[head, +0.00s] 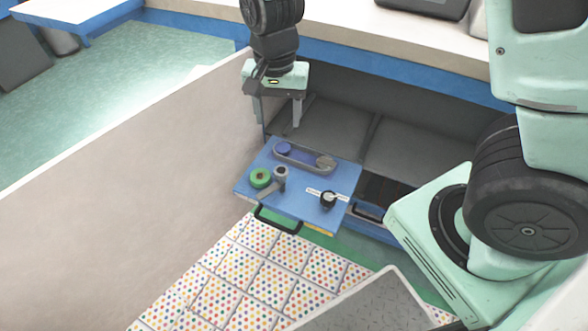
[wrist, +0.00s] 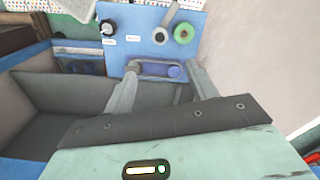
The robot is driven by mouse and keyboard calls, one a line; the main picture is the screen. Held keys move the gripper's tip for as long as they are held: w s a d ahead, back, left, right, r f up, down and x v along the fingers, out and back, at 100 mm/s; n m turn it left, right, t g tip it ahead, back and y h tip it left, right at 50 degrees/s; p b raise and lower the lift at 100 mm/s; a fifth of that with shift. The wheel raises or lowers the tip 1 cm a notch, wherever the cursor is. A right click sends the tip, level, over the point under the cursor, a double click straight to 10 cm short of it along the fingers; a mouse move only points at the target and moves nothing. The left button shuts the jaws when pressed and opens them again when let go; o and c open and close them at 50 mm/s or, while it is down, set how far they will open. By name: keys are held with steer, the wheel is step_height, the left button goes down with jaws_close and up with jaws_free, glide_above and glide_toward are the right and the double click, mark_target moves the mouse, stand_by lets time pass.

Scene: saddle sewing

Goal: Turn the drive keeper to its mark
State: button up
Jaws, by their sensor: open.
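A blue panel (head: 300,205) carries several fittings; I cannot tell for sure which is the drive keeper. A black knob with a pale pointer (head: 328,199) sits beside small white labels (head: 313,191); this knob also shows in the wrist view (wrist: 107,27). A grey post with an arm (head: 280,174) stands next to a green ring (head: 260,178). My gripper (head: 279,124) is open and empty above the panel's far edge, apart from the fittings.
A tall pale wall (head: 120,180) rises close on the left. A grey compartment (head: 330,125) lies behind the panel under the counter (head: 400,35). A black handle (head: 277,219) projects from the panel's front edge. Dotted flooring (head: 245,275) is clear in front.

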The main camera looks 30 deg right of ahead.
mark_target(281, 170)
step_height(281, 170, down, 17)
steer(key=b, duration=0.5)
steer(key=shift+f, duration=0.1)
steer(key=c, duration=1.2)
jaws_close()
